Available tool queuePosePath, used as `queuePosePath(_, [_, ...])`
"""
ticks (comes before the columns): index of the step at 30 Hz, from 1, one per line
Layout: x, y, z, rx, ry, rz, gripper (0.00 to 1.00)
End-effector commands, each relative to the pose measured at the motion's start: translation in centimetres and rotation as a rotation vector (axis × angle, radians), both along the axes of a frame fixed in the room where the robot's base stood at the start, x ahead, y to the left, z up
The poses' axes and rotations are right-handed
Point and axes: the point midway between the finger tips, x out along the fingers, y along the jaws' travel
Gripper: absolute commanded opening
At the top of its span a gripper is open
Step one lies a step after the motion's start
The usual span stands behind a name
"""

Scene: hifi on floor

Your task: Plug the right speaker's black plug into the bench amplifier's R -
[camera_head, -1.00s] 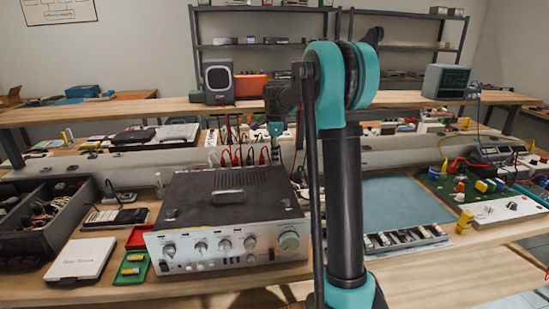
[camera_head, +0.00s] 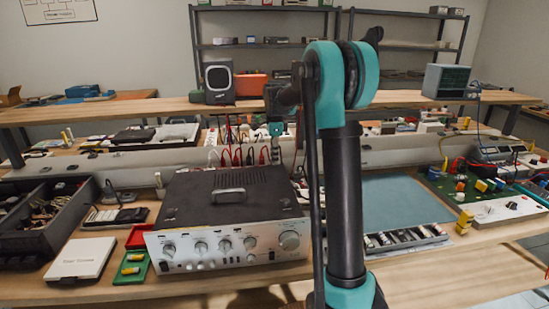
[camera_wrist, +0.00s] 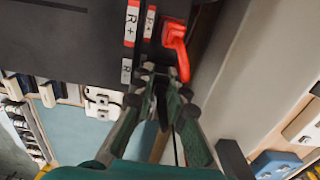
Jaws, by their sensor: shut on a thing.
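The bench amplifier (camera_head: 228,200) stands on the bench, its silver knob panel facing me and its dark back panel (camera_wrist: 75,25) close in the wrist view. White labels mark R + (camera_wrist: 131,22) and R - (camera_wrist: 126,71) there. A red plug (camera_wrist: 175,45) sits at the R + position. My gripper (camera_wrist: 160,75) is shut on the black plug (camera_wrist: 162,98), with its fingertips at the panel beside the R - label. The fingers mostly hide the plug and the socket, so I cannot tell whether the plug's tip is inside. In the head view my gripper (camera_head: 275,155) is behind the amplifier.
Red and black leads (camera_head: 235,155) rise behind the amplifier. A grey raised ledge (camera_wrist: 255,75) runs close beside the gripper. A speaker (camera_head: 219,83) stands on the back shelf. A blue mat (camera_head: 405,203) to the right is mostly clear.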

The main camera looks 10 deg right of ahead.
Motion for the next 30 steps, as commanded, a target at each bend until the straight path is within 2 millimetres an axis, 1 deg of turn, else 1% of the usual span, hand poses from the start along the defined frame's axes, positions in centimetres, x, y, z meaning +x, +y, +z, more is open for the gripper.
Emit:
queuePosePath(12, [0.0,0.0,-0.07,0.0,0.0,0.0,0.0])
queuePosePath(13, [0.0,0.0,-0.07,0.0,0.0,0.0,0.16])
queuePosePath(18, [0.0,0.0,-0.07,0.0,0.0,0.0,0.37])
queuePosePath(27, [-0.01,0.0,-0.06,0.0,0.0,0.0,0.38])
queuePosePath(30, [-0.01,0.0,0.24,0.0,0.0,0.0,0.38])
